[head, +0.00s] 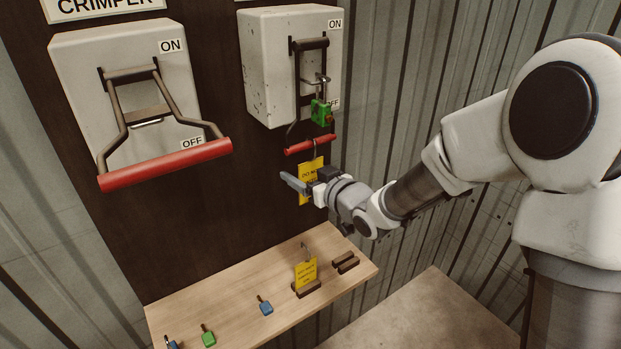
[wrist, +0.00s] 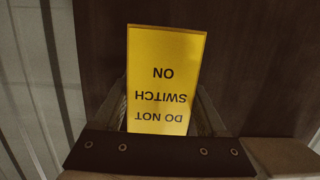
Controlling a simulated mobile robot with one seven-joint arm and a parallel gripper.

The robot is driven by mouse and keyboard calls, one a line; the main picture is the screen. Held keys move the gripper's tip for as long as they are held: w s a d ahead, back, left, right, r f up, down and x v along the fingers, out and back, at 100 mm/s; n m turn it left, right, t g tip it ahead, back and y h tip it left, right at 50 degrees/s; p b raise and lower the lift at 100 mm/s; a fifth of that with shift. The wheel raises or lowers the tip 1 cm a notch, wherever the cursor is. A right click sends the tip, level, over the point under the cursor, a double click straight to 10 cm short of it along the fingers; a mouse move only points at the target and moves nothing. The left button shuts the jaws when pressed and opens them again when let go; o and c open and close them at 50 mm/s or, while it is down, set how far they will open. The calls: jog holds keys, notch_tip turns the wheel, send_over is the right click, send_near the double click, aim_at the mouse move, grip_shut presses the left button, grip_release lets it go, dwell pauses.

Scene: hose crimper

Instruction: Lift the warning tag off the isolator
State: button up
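The yellow warning tag (head: 312,167) hangs by a thin hook below the red handle grip (head: 309,145) of the right-hand isolator (head: 270,70). A green padlock (head: 320,112) sits on that isolator's hasp. My gripper (head: 303,187) is at the tag's lower part and partly hides it. In the wrist view the tag (wrist: 165,75) appears upside down, reading "DO NOT SWITCH ON". A grey finger shows at each side of it, apart. The gripper is open, with the tag in line with the gap. Whether the fingers touch the tag, I cannot tell.
Another isolator (head: 125,85) with a large red handle (head: 165,164) stands out from the dark board at left. Below, a wooden shelf (head: 235,310) carries another yellow tag (head: 306,272) in a dark holder, an empty-looking holder (head: 345,263), and several small blue and green padlocks.

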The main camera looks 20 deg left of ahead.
aim_at(312, 177)
jog(key=c, duration=0.3)
jog(key=shift+r, duration=0.25)
jog(key=shift+c, duration=0.2)
jog(key=shift+r+p, duration=0.6)
jog(key=shift+r, duration=0.15)
jog(key=shift+r, duration=0.15)
jog(key=shift+f+v, duration=0.25)
jog(key=shift+v, duration=1.25)
jog(key=shift+f+v, duration=0.3)
jog(key=shift+v, duration=1.2)
jog(key=shift+f+v, duration=0.25)
jog(key=shift+v, duration=1.2)
jog(key=shift+s+d+f, duration=0.1)
